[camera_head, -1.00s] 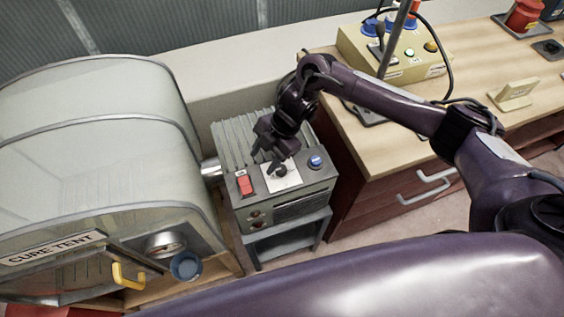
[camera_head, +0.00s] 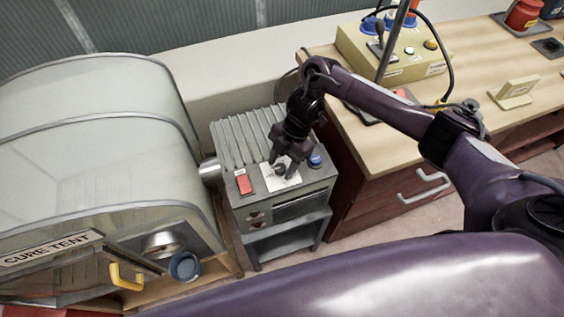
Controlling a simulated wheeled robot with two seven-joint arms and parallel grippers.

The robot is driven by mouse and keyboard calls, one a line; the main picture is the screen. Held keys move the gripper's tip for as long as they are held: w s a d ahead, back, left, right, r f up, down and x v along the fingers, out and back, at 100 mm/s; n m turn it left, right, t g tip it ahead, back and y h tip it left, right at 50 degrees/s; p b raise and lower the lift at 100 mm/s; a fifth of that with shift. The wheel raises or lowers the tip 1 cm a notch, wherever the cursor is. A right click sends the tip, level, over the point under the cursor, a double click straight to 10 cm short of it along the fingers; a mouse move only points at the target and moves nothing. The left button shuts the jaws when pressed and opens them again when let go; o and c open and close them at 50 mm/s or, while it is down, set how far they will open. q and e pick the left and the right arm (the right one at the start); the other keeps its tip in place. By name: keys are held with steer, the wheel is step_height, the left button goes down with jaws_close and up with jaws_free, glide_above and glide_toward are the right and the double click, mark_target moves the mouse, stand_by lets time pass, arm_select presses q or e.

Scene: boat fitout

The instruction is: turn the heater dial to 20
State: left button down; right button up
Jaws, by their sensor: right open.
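The grey heater (camera_head: 235,135) stands on a low stand between the cure tent and the wooden bench. Its dial (camera_head: 281,170) is a small dark knob on a white plate (camera_head: 279,182) on the heater's top. My right gripper (camera_head: 283,170) points down over the dial, open, with its fingers around or just above the knob; I cannot tell whether they touch it. The fingers partly hide the dial, and its marks are too small to read. A red switch (camera_head: 244,184) lies left of the plate and a blue knob (camera_head: 315,160) lies right of it. My left gripper is not in view.
The cure tent (camera_head: 80,150) with its yellow handle (camera_head: 125,278) and blue knob (camera_head: 185,266) fills the left. The wooden bench (camera_head: 470,90) on the right bears a yellow control box (camera_head: 410,65) and has a drawer handle (camera_head: 420,188) facing the heater.

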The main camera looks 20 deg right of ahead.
steer(key=c, duration=1)
steer(key=shift+r+m+t+p, duration=0.25)
steer(key=shift+m+p, duration=0.45)
steer(key=shift+p, duration=0.35)
steer(key=m+p, duration=0.2)
steer(key=m+t+p, duration=0.1)
steer(key=m+p, duration=0.1)
steer(key=m+t+p, duration=0.1)
steer(key=m+p, duration=0.1)
steer(key=shift+s+p, duration=0.25)
steer(key=shift+p, duration=0.05)
steer(key=m+t+p, duration=0.1)
steer(key=m+p, duration=0.1)
steer(key=m, duration=0.1)
steer(key=shift+f+m+t+p, duration=0.15)
steer(key=shift+m+t+p, duration=0.3)
steer(key=shift+m+p, duration=0.3)
steer(key=o, duration=1)
steer(key=shift+f, duration=0.1)
